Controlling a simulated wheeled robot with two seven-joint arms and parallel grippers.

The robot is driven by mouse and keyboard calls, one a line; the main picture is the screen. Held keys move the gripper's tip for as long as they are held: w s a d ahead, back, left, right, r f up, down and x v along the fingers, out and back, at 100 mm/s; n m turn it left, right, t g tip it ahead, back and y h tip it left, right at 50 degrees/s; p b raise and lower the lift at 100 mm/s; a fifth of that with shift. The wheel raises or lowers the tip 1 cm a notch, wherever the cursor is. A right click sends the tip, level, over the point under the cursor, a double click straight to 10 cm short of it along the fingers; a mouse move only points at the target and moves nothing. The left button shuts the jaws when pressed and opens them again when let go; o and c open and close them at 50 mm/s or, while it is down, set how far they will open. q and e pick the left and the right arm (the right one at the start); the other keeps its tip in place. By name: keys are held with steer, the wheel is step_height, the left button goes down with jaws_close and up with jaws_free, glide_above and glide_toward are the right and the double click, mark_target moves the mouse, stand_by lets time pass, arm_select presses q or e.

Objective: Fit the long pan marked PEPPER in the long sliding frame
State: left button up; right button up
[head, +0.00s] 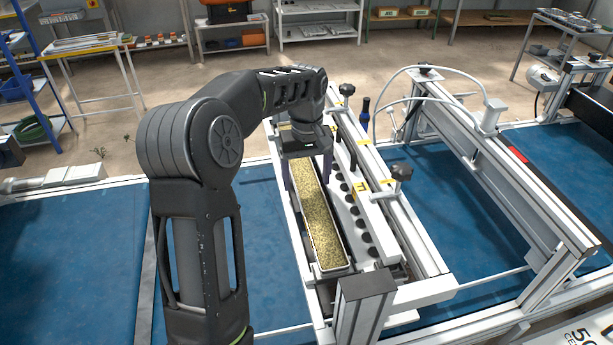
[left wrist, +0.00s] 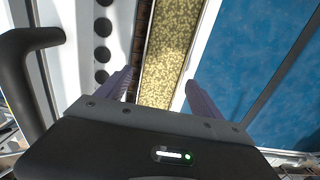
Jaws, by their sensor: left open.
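A long narrow pan (head: 318,225) full of yellowish seed lies lengthwise along the long sliding frame (head: 302,243); I cannot tell whether it is fully seated. No PEPPER mark is readable on it. My left gripper (head: 308,178) is open over the far half of the pan, one finger on each side. In the left wrist view the pan (left wrist: 170,50) runs between the two purple fingers (left wrist: 158,88), with a gap to each, wider on the right. The gripper and arm hide the pan's far end. My right gripper is not in view.
A white strip with a row of black holes (head: 358,222) runs beside the pan on the right. Black knobs (head: 401,173) stand up from the rails there. A metal gantry (head: 510,190) crosses the blue belt (head: 455,180) farther right. The blue belt (head: 262,215) left of the frame is clear.

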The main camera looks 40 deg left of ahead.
mark_target(307, 186)
arm_select(q)
steer(key=shift+r, duration=0.1)
steer(key=shift+r, duration=0.55)
step_height(307, 186, up, 4)
steer(key=shift+r+b, duration=0.1)
steer(key=shift+b, duration=0.25)
step_height(307, 186, up, 2)
steer(key=shift+r+p, duration=0.2)
steer(key=shift+p, duration=0.65)
steer(key=shift+s+f, duration=0.1)
